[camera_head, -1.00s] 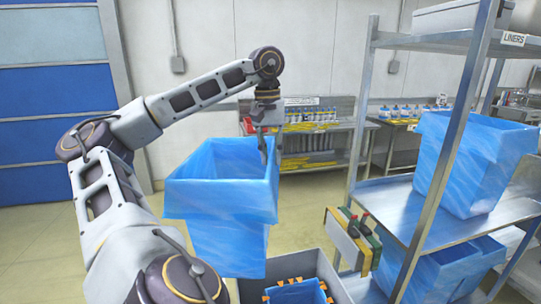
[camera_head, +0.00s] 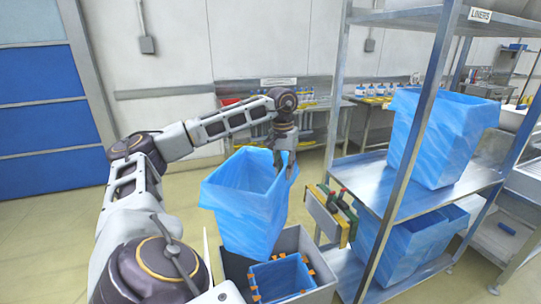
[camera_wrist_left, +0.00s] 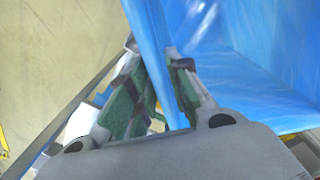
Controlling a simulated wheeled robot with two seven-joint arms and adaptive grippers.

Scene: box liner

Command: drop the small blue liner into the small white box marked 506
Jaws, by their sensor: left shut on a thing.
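A blue liner (camera_head: 245,220), open at the top, hangs slightly tilted from my left gripper (camera_head: 287,165). The gripper is shut on its rim at the right. In the left wrist view, my left gripper (camera_wrist_left: 155,65) has its green-padded fingers on either side of the blue liner wall (camera_wrist_left: 255,50). The liner is in front of and above a pale grey box (camera_head: 318,245) at the bottom, overlapping its left part. No 506 marking is readable, so I cannot tell whether this is the named box. My right gripper is not in view.
A smaller blue-lined container (camera_head: 280,278) with orange clips sits within the pale box. A metal rack (camera_head: 425,200) on the right holds other blue liners (camera_head: 440,135). Open floor lies left.

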